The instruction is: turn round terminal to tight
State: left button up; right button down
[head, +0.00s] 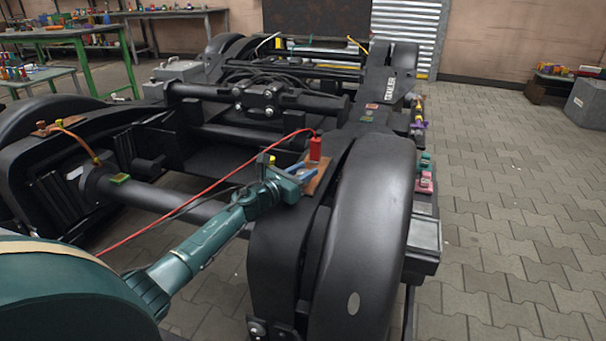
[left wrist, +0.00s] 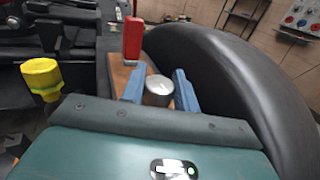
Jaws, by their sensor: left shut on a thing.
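The round terminal (left wrist: 158,88) is a short silver cylinder in the left wrist view, standing on a copper-brown plate (left wrist: 121,72). The blue fingers of my left gripper (left wrist: 158,92) are on either side of it, shut on it. In the head view my left gripper (head: 302,171) reaches over the same plate (head: 319,180) on the bogie frame, and the terminal cannot be made out there. A red plug (head: 315,148) with a red cable stands on the plate just behind the fingers; it also shows in the left wrist view (left wrist: 133,38). My right gripper is not in view.
A large black wheel (head: 368,240) rises close to the right of the plate. A yellow-capped part (left wrist: 41,78) stands left of the gripper. The red cable (head: 205,196) runs past my forearm. Paved floor (head: 510,220) is clear at right.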

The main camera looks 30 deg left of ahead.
pick_arm(q)
jog(key=o, duration=1)
jog(key=shift+c, duration=0.2)
jog(key=shift+s, duration=0.1)
jog(key=s, duration=0.4)
jog(key=s+a+p, duration=0.1)
jog(key=s, duration=0.3)
jog(key=s+a, duration=0.1)
jog(key=s, duration=0.3)
jog(key=shift+s+a+p, duration=0.1)
jog(key=shift+s+p, duration=0.3)
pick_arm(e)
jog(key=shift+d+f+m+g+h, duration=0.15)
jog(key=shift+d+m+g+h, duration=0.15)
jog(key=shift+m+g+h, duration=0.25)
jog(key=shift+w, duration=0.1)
